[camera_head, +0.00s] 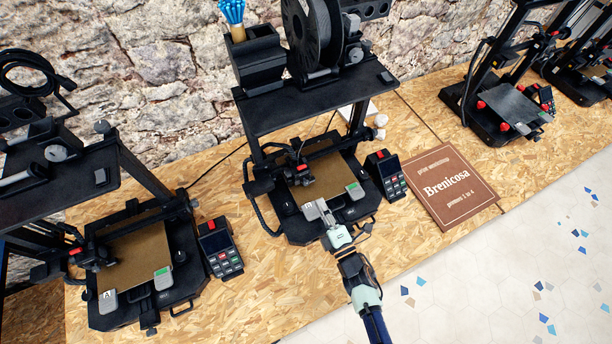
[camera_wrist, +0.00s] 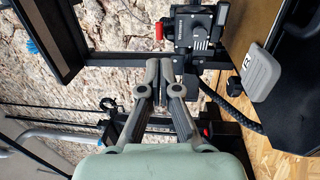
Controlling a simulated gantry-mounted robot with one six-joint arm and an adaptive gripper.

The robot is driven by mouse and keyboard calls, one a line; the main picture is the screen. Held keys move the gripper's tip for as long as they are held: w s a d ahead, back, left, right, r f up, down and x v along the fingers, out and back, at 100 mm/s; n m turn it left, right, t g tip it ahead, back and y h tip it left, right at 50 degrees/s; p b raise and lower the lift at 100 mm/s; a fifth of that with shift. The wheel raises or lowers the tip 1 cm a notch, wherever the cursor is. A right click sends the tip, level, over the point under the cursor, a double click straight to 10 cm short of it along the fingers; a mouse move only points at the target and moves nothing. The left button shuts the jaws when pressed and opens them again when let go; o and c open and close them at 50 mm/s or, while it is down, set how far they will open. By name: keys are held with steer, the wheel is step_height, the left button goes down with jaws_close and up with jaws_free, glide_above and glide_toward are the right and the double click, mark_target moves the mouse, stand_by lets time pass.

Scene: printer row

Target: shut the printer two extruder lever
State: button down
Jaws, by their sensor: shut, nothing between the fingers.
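The middle printer (camera_head: 312,195) stands on the bench with its extruder (camera_head: 299,182) over the left part of its tan bed. A small red lever (camera_head: 302,168) is on that extruder; the wrist view also shows a red lever (camera_wrist: 158,32) sticking out from the side of the extruder (camera_wrist: 193,32). Whether the lever is open or shut is too small to tell. My gripper (camera_head: 324,207) is over the front edge of the bed. Its fingers (camera_wrist: 159,66) are together and empty, apart from the lever.
A control screen (camera_head: 387,177) stands to the right, beside a brown Brenicosa sign (camera_head: 452,184). Another printer (camera_head: 142,252) is at left. The shelf (camera_head: 310,108) with a spool overhangs behind.

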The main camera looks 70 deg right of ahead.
mark_target(302, 167)
steer(key=x, duration=1)
steer(key=shift+w+d+r, duration=0.1)
steer(key=shift+w+d, duration=0.05)
steer(key=shift+w, duration=0.1)
steer(key=shift+r, duration=0.15)
steer(key=shift+r+p, duration=0.2)
steer(key=shift+p, duration=0.85)
steer(key=shift+f, duration=0.1)
steer(key=shift+r+g+y+p, duration=0.2)
steer(key=shift+g+y+p, duration=0.2)
steer(key=shift+p, duration=0.65)
steer(key=shift+d+r+p, duration=0.1)
steer(key=shift+r+p, duration=0.05)
steer(key=shift+p, duration=1.05)
